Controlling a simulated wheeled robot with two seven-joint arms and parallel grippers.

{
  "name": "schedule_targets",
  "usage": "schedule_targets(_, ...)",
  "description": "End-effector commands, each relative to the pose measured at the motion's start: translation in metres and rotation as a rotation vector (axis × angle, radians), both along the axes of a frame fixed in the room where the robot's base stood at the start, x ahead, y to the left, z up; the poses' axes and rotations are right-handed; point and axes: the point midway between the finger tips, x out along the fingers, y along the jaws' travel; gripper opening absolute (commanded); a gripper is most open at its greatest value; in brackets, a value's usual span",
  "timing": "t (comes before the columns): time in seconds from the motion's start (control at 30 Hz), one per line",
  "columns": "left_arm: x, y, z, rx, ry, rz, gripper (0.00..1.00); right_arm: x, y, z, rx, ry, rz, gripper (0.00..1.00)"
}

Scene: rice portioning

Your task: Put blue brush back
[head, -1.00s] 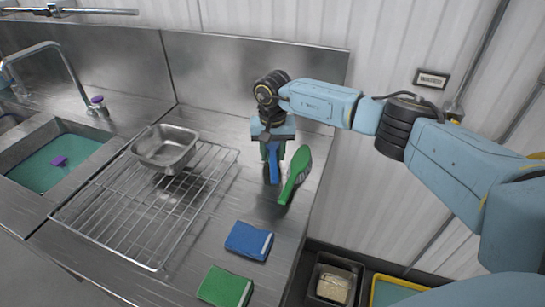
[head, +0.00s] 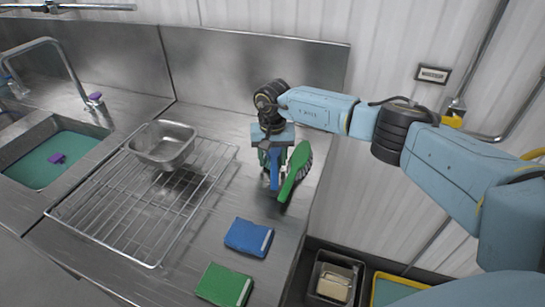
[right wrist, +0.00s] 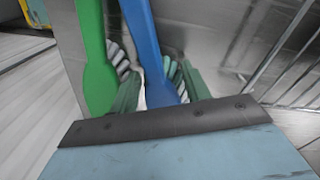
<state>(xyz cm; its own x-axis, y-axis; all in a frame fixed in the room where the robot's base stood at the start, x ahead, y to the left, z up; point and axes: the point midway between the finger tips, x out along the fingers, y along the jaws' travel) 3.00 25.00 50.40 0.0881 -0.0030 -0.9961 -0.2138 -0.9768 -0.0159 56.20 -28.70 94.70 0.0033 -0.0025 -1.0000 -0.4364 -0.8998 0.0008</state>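The blue brush (head: 274,170) is below my right gripper (head: 272,149), near the counter's right edge. In the right wrist view the blue brush (right wrist: 150,45) lies between the two green fingers of my right gripper (right wrist: 161,85), which look closed on it. A narrow pale gap shows beside the left finger, and the exact contact is partly hidden. My left gripper is not in view.
A wire rack (head: 130,225) with a metal pan (head: 162,140) stands to the left. A blue sponge (head: 248,237) and a green sponge (head: 224,285) lie on the front counter. A sink (head: 85,152) is at far left. Bins (head: 335,282) stand below the right edge.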

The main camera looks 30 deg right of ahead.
Motion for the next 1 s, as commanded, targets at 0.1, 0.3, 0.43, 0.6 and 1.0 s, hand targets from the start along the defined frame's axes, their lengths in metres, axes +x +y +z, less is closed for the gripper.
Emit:
schedule_targets(0.1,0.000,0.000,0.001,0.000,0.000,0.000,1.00,0.000,0.000,0.001,0.000,-0.001,0.000,0.59)
schedule_targets(0.3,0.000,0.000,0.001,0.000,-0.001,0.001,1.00,0.000,0.000,0.001,0.000,-0.001,0.000,0.59)
schedule_targets(0.43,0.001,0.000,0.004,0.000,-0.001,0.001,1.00,0.000,0.000,0.004,0.001,0.000,0.000,0.59)
schedule_targets(0.6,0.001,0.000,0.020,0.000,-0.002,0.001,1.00,0.000,0.001,0.018,0.001,0.000,0.000,0.59)
schedule_targets(1.0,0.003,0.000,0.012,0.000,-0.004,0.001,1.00,0.000,0.000,0.106,0.000,-0.004,0.001,0.59)
